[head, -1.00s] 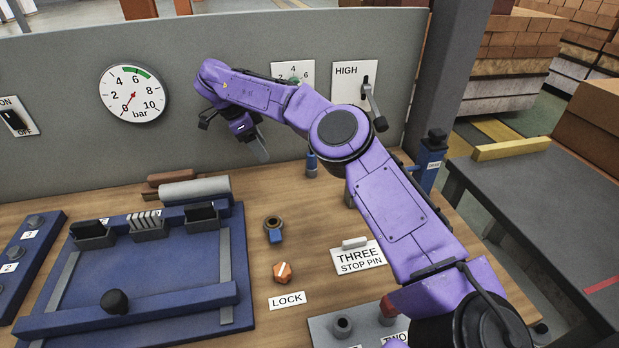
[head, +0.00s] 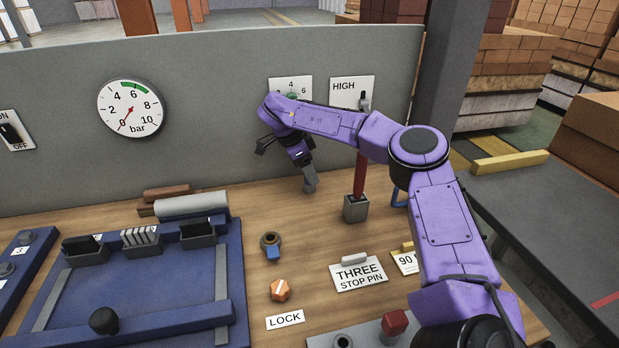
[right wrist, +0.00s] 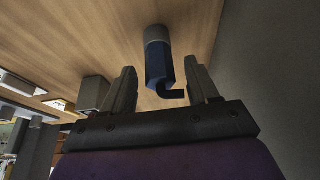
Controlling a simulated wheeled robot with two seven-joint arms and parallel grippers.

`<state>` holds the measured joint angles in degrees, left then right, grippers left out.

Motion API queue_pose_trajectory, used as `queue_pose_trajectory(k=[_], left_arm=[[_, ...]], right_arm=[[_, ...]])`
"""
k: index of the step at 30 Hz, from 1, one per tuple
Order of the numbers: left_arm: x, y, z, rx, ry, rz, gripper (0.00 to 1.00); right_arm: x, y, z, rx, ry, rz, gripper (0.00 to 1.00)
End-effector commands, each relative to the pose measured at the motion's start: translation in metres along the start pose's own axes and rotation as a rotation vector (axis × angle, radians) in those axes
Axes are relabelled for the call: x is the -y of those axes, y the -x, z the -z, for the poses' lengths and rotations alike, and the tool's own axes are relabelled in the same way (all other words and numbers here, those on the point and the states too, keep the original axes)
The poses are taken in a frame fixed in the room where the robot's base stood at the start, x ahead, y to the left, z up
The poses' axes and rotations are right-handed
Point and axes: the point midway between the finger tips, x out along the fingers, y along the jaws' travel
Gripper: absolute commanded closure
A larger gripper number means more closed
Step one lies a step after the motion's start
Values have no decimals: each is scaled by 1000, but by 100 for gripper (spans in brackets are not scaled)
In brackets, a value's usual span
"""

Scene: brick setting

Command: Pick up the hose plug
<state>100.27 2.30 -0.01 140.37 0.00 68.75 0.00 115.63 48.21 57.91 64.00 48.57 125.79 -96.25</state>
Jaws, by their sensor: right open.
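The hose plug (right wrist: 158,65) is most likely the small blue cylinder with a grey end and a black hooked stem in the right wrist view. It is between the two spread fingers of my right gripper (right wrist: 163,82), with gaps at both sides. In the head view my right gripper (head: 309,183) hangs low over the back of the wooden bench, near the grey panel, and hides the plug. My right gripper is open and holds nothing. My left gripper is not in view.
A red lever on a grey block (head: 356,208) stands just right of my gripper. A grey roll (head: 192,206) lies to the left. A ring fitting with a blue tab (head: 270,245) and an orange knob (head: 280,290) are in front. The grey panel (head: 215,120) rises behind.

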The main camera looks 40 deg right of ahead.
Motion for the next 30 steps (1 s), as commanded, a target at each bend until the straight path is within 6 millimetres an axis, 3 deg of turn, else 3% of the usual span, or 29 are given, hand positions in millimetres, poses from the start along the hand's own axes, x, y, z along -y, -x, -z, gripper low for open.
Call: queue_pose_trajectory(k=[2,7,8,12,13,23,30], left_arm=[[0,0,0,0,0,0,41],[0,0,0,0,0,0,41],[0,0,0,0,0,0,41],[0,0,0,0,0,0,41],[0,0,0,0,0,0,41],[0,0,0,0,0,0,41],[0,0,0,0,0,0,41]], right_arm=[[0,-9,0,1,0,-1,41],[0,-9,0,1,-1,1,41],[0,-9,0,1,-1,1,47],[0,-9,0,1,-1,1,93],[0,-9,0,1,-1,1,97],[0,-6,1,0,-1,2,97],[1,20,11,1,-2,5,97]])
